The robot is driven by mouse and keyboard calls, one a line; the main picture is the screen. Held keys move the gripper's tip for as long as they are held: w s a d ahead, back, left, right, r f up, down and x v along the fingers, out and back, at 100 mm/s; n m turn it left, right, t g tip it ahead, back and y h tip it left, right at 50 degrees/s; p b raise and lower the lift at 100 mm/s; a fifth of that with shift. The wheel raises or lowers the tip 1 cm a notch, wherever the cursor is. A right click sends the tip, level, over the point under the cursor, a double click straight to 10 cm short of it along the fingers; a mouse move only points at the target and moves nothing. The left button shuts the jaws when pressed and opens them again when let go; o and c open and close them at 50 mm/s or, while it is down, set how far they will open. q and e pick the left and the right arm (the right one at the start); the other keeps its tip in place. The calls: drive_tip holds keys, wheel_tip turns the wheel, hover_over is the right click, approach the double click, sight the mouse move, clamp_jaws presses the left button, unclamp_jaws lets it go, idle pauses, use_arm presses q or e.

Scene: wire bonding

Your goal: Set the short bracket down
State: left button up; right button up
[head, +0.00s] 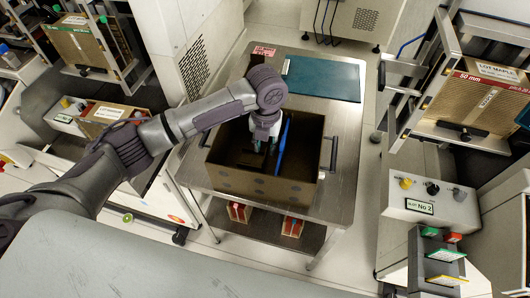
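My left gripper (264,143) points down into an open brown box (262,187) on a metal cart. Its fingertips are small and dark against the box's inside, so I cannot tell whether they are open or shut. A dark shape (250,158) shows below the fingers, but I cannot tell whether it is the short bracket or whether the gripper touches it. A blue upright piece (283,146) stands in the box just right of the gripper. My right gripper is out of view.
The steel cart top (345,150) has bare room right of the box. A teal mat (322,78) and a red-and-white label (264,51) lie behind it. Handles stick out from the box's sides. A grey control box (432,197) with knobs stands at the right.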

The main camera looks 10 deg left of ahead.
use_arm(q)
wheel_tip(320, 180, up, 7)
idle(0.3)
drive_tip(key=shift+r, duration=0.1)
